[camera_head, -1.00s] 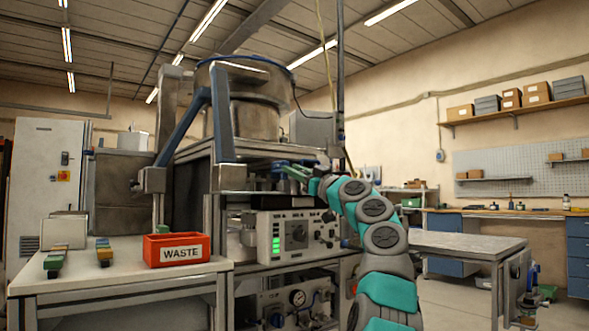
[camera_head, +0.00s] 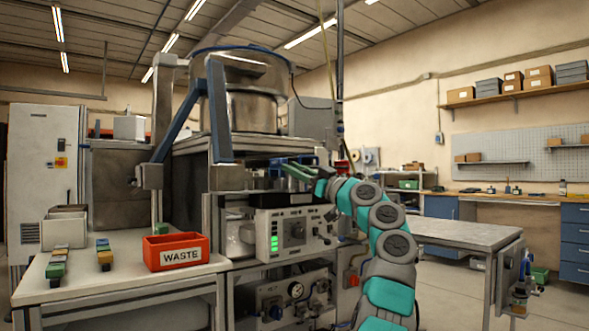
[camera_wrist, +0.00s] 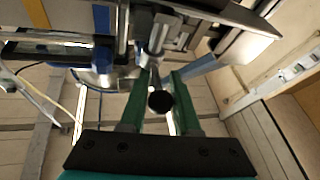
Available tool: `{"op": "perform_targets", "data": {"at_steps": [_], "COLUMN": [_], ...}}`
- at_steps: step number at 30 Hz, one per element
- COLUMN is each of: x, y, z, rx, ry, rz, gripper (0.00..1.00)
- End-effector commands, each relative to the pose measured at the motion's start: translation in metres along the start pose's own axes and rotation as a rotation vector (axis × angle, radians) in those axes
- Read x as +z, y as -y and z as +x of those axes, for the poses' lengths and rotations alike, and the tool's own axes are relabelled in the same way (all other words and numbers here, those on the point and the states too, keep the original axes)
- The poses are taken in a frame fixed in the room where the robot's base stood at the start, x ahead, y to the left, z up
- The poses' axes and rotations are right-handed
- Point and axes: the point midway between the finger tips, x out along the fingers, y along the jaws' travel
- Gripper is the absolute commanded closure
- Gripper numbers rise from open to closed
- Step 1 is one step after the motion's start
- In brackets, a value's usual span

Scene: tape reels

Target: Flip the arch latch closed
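The blue arch (camera_head: 218,112) stands over the front of the machine, in front of the metal drum (camera_head: 255,108). My gripper (camera_head: 298,172) reaches in at the machine's front, above the control panel. In the wrist view my gripper (camera_wrist: 158,75) has its two green fingers apart. A dark round knob (camera_wrist: 160,101) on a short rod shows between them; I cannot tell whether the fingers touch it. Blue and metal machine parts lie just beyond the fingertips. I cannot clearly make out which part is the arch latch.
The control panel (camera_head: 293,233) with green lights is below my gripper. A red WASTE bin (camera_head: 176,252) stands on the left table (camera_head: 120,284), with small coloured blocks beside it. A grey-topped table (camera_head: 455,233) is at the right. Open floor shows at far right.

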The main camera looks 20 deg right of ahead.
Motion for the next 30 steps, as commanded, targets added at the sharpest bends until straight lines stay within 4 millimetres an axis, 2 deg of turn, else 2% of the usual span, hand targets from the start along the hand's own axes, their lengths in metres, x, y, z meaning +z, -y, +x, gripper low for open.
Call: {"op": "perform_targets", "data": {"at_steps": [1, 7, 17, 30], "x": [0.001, 0.0, 0.001, 0.002], "y": [-0.001, 0.0, 0.0, 0.0], "z": [-0.001, 0.0, -0.005, -0.068], "rx": [0.001, 0.001, 0.0, 0.002], "ry": [0.001, 0.0, 0.0, 0.0], "rz": [0.0, 0.0, -0.001, -0.001], "gripper": [0.63, 0.41, 0.41, 0.41]}}
